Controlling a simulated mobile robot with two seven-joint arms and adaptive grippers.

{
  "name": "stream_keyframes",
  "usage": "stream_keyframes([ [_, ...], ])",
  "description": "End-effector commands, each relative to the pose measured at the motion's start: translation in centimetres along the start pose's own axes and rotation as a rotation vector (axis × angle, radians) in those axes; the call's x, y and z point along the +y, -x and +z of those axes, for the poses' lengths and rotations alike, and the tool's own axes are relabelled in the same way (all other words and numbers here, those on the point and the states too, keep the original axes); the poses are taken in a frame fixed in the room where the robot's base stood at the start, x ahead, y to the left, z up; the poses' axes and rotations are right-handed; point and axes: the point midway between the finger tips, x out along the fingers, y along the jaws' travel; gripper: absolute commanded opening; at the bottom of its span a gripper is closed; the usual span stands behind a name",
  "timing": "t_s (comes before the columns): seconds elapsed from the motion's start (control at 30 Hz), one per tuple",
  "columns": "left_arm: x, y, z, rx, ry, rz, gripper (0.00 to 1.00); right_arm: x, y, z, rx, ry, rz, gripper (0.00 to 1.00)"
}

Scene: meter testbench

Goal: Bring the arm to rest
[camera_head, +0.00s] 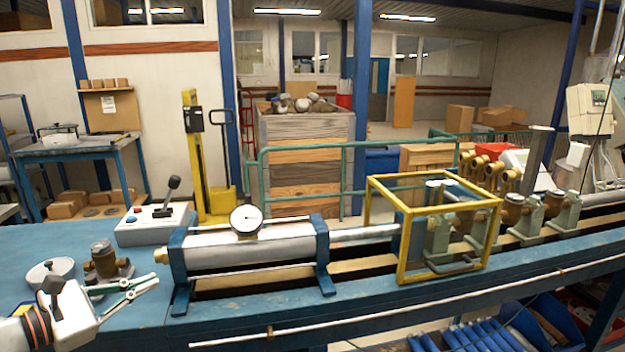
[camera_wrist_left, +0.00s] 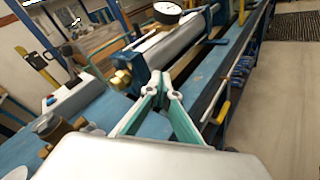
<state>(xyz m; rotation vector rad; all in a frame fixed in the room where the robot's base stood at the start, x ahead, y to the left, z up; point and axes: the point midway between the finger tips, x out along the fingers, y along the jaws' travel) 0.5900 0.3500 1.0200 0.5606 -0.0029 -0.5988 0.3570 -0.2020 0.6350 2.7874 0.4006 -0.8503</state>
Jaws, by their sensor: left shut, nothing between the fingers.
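My left gripper (camera_head: 152,284) comes in at the lower left of the head view, above the left end of the blue bench (camera_head: 30,258). Its fingers are shut and empty. In the left wrist view the two green fingers (camera_wrist_left: 163,84) meet at the tips, in front of the bench surface. The grey cylinder (camera_head: 245,250) with a round dial gauge (camera_head: 246,220) lies to the right of the fingertips, and they are apart from it. My right gripper is not in view.
A brass meter (camera_head: 104,262) and a round white-lidded item (camera_head: 50,272) stand close to my left gripper. A control box (camera_head: 155,225) with a black lever is behind. A yellow frame (camera_head: 432,228) surrounds part of the bench track. Several meters line the bench at right.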

Motion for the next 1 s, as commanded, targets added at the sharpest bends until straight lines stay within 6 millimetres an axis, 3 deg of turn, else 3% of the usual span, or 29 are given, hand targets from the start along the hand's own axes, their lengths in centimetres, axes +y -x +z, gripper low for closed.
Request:
stream_keyframes([
  [0.03, -2.2, -0.8, -1.2, -0.017, 0.191, 0.007, 0.00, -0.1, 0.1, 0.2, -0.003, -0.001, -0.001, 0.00],
  [0.2, -7.7, -2.1, -4.9, -0.047, 0.807, 0.054, 0.00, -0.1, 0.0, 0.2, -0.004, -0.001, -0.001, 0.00],
  [0.47, -15.7, -2.1, -10.8, -0.058, 1.644, 0.179, 0.00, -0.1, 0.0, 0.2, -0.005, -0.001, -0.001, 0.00],
  [0.7, -26.1, 0.2, -17.1, -0.079, 2.497, 0.419, 0.00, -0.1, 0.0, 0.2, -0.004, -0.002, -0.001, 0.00],
  [0.87, -33.8, 2.6, -20.1, -0.135, 3.015, 0.656, 0.00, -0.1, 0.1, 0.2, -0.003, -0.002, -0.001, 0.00],
  [0.9, -35.5, 3.2, -20.6, 0.149, -2.998, -0.686, 0.00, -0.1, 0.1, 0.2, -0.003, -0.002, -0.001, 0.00],
  [1.0, -38.9, 4.4, -21.3, 0.171, -2.755, -0.699, 0.00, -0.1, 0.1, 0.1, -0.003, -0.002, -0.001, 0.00],
])
